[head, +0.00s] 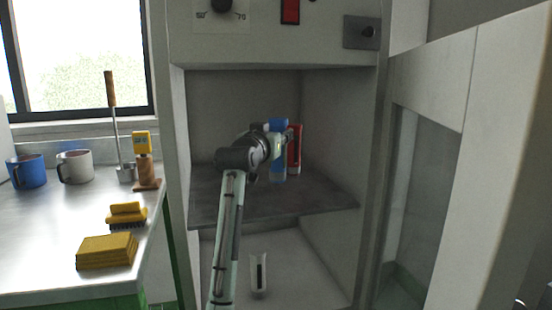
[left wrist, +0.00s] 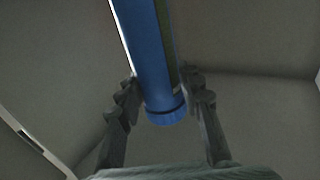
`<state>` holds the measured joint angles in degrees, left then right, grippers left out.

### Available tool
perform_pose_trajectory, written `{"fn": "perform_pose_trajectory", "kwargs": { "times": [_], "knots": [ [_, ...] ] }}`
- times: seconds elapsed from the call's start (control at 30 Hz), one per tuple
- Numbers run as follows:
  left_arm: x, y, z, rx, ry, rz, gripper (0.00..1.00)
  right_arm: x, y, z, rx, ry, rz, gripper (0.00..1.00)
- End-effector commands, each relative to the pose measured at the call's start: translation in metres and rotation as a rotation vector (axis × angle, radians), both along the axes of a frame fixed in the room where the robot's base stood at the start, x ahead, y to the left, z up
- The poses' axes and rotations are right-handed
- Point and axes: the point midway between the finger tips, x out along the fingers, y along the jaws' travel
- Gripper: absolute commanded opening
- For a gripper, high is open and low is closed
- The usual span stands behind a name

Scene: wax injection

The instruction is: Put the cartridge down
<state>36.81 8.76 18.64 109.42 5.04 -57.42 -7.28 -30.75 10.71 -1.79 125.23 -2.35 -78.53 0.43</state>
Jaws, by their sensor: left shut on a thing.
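A blue cartridge (head: 278,168) is upright inside the open cabinet, over the dark upper shelf (head: 230,203). My left gripper (head: 287,141) is shut on it around its upper part. In the left wrist view the blue cartridge (left wrist: 152,55) runs between the two fingers of the left gripper (left wrist: 163,98), its round blue end near the fingertips. I cannot tell whether its base touches the shelf. A red cartridge (head: 295,150) stands close to its right, partly hidden behind the gripper. My right gripper is not in view.
The cabinet door (head: 440,150) stands open on the right. A small pale holder (head: 258,275) is on the cabinet floor. On the left, a metal table (head: 50,235) holds mugs, a ladle, a brush (head: 127,213) and yellow blocks (head: 107,250). The shelf's front is clear.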

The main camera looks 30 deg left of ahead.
Motion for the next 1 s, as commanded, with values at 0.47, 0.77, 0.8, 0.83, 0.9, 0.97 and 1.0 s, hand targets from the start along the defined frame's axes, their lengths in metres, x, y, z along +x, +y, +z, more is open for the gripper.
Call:
{"fn": "perform_pose_trajectory", "kwargs": {
  "times": [0.47, 0.77, 0.8, 0.83, 0.9, 0.97, 1.0],
  "knots": [
    [0.000, 0.000, -0.044, 0.001, -0.006, 0.000, 0.00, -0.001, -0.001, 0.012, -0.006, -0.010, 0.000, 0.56],
    [0.000, 0.000, -0.046, 0.002, -0.006, 0.000, 0.00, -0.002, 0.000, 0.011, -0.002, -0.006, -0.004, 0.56],
    [0.000, 0.000, -0.047, 0.000, -0.002, 0.000, 0.41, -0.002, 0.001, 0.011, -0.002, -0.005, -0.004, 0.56],
    [0.000, 0.000, -0.047, 0.000, -0.002, 0.000, 0.44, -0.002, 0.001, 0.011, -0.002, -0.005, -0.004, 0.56],
    [0.000, 0.000, -0.047, 0.000, -0.002, 0.000, 0.53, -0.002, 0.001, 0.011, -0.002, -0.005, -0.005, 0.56],
    [0.000, 0.000, -0.047, 0.000, -0.002, 0.000, 0.56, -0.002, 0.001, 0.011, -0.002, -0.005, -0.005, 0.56],
    [0.000, 0.000, -0.047, 0.001, -0.002, 0.000, 0.56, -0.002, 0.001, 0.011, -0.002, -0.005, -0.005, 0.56]
  ]
}}
